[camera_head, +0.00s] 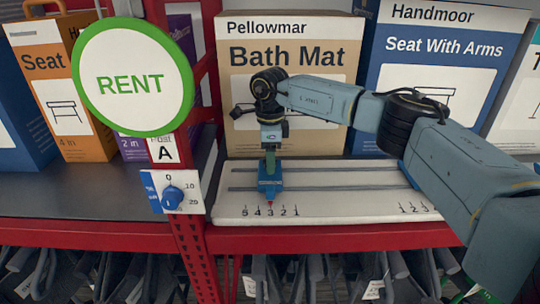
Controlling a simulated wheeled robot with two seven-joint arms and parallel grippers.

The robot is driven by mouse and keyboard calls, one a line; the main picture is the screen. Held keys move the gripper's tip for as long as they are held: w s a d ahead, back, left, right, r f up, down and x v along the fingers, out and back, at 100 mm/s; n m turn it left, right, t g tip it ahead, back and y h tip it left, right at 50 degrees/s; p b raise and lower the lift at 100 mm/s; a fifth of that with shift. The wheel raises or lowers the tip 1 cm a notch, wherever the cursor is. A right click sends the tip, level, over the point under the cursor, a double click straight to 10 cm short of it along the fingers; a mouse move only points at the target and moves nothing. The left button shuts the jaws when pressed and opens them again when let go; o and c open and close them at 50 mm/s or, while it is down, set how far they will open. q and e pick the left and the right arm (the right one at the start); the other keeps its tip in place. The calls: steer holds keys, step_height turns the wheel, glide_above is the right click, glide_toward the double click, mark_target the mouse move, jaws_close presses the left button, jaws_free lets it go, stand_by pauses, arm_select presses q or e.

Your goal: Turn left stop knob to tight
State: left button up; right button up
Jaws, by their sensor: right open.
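A white board (335,215) on the red shelf carries two dark rails and number scales at its left and right. My right arm covers the board's right side. My left gripper is out of view.
A blue dial (172,197) marked 0, 10, 20 sits on the red post, below a round green-rimmed RENT sign (133,77). A Bath Mat box (286,55) and a blue Handmoor box (455,50) stand behind the board. Dark items hang below the shelf.

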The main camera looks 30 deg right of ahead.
steer(key=c, duration=1)
steer(key=m+p, duration=0.1)
steer(key=m, duration=0.2)
steer(key=shift+m, duration=0.3)
steer(key=m+p, duration=0.1)
steer(key=m, duration=0.4)
steer(key=shift+r+m+p, duration=0.1)
steer(key=shift+m+p, duration=0.2)
steer(key=shift+p, duration=0.1)
steer(key=m+p, duration=0.1)
steer(key=m, duration=0.4)
steer(key=shift+p, duration=0.3)
steer(key=m+p, duration=0.1)
steer(key=m, duration=0.3)
steer(key=shift+m, duration=0.3)
